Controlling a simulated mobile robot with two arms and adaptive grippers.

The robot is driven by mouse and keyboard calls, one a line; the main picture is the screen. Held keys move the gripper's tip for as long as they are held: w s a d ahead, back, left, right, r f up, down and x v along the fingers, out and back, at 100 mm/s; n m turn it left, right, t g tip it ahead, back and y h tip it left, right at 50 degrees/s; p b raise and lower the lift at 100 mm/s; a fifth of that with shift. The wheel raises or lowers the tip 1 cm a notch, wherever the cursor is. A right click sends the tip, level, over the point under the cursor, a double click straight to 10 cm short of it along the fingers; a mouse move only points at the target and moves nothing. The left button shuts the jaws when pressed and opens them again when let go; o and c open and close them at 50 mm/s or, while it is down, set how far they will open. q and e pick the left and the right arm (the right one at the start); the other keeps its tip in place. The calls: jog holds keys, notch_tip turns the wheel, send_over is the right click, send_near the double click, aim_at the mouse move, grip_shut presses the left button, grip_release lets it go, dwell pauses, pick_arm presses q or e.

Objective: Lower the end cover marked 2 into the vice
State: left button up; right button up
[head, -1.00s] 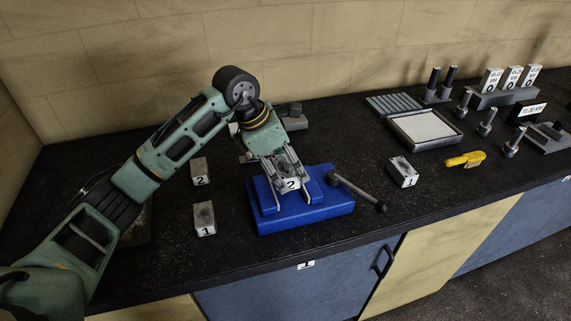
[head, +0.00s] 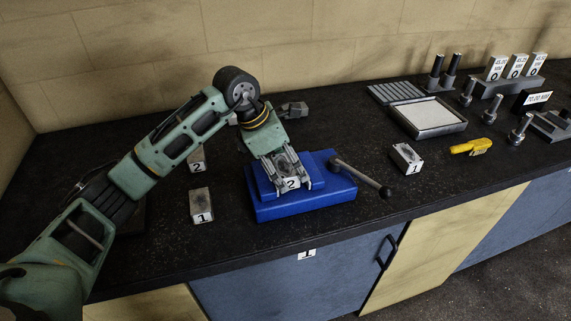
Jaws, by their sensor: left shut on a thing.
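My left gripper (head: 290,186) points down over the blue vice (head: 305,208), shut on a grey end cover marked 2 (head: 291,183). The label on the cover faces the front. The cover is at the vice's jaws; the gripper fingers hide its sides, and I cannot tell whether its underside touches the vice. The vice's grey handle (head: 362,177) sticks out to the right. Another block marked 2 (head: 197,161) stands to the left, partly behind my arm. My right gripper is not in view.
A block marked 1 (head: 201,205) stands left of the vice, and another marked 1 (head: 407,158) stands to its right. Beyond are a yellow tool (head: 471,147), a light-floored tray (head: 428,117) and several pins. The black worktop's front edge runs just before the vice.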

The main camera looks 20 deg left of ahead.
pick_arm(q)
jog(key=shift+r, duration=0.1)
jog(key=o, duration=1.8)
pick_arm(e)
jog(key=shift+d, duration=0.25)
pick_arm(q)
jog(key=shift+s, duration=0.1)
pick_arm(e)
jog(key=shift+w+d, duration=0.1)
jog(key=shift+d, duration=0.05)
pick_arm(q)
jog(key=v, duration=1.1)
jog(key=shift+s+a+r, duration=0.1)
jog(key=shift+a+r, duration=0.1)
jog(key=shift+r, duration=0.15)
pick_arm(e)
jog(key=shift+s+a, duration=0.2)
